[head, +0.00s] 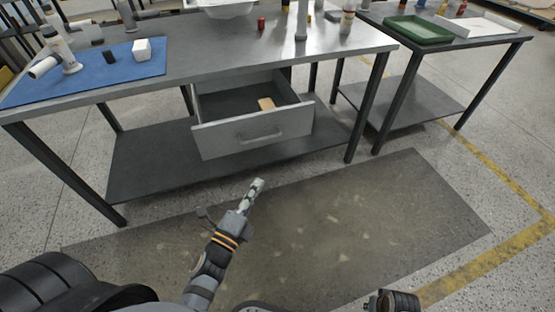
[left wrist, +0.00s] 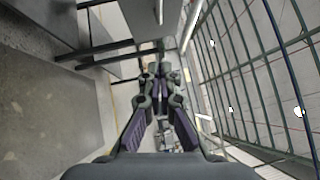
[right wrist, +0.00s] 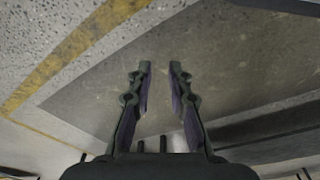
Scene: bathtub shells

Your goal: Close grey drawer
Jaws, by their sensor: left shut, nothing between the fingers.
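The grey drawer (head: 252,133) hangs under the workbench in the head view and is pulled out. A small tan block (head: 266,104) lies inside it. Its front carries a bar handle (head: 260,136). My left gripper (head: 258,184) is below and in front of the drawer front, apart from it, with its fingers shut and empty. In the left wrist view its fingertips (left wrist: 160,68) are close together. My right gripper (right wrist: 160,68) is open over the floor mat in the right wrist view, with nothing between its fingers. In the head view only part of my right arm shows at the bottom right.
The workbench (head: 210,58) has a blue mat (head: 90,80) with a white block and a dark cylinder. A lower shelf (head: 150,167) lies beneath the drawer. A second table (head: 470,45) with a green tray (head: 418,29) stands at the right. The floor mat (head: 400,215) is clear.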

